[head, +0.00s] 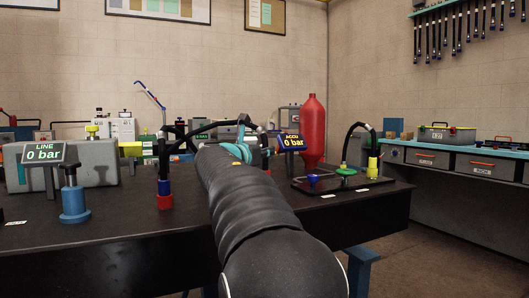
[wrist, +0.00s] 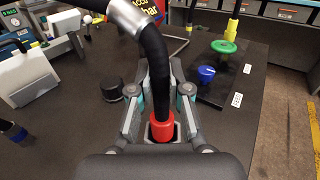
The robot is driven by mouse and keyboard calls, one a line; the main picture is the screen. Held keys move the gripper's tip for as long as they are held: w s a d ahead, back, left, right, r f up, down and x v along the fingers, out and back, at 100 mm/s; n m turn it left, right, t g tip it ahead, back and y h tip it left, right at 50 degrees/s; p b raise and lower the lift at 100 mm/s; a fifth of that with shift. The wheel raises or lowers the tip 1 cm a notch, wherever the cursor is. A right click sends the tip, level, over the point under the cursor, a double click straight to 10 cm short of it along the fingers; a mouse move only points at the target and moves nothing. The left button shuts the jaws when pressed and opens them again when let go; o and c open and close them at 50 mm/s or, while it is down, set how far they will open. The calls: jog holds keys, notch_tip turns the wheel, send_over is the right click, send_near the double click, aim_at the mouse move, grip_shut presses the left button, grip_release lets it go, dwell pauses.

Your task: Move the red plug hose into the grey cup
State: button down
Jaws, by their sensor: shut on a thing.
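My gripper (wrist: 160,118) is shut on the red plug (wrist: 160,127) at the end of a black hose (wrist: 157,75). The hose rises from the plug to a silver sleeve (wrist: 133,15) at the top of the wrist view. A squarish grey shape surrounds the plug's lower end; I cannot tell whether it is part of my gripper. A short dark cylinder (wrist: 112,91) stands left of the jaws, apart from them; I cannot tell whether it is the grey cup.
A dark tray right of the arm holds a blue knob-like piece (head: 313,179), a green disc (head: 345,171) and a yellow fitting (head: 372,168). A blue-over-red fitting (head: 165,195) and a blue post (head: 74,205) stand left. A red bottle (head: 312,130) stands behind.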

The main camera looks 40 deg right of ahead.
jog(key=shift+f, duration=0.2)
jog(key=c, duration=1)
grip_release()
jog(key=shift+c, duration=0.2)
jog(key=shift+a, duration=0.1)
jog(key=v, duration=1.2)
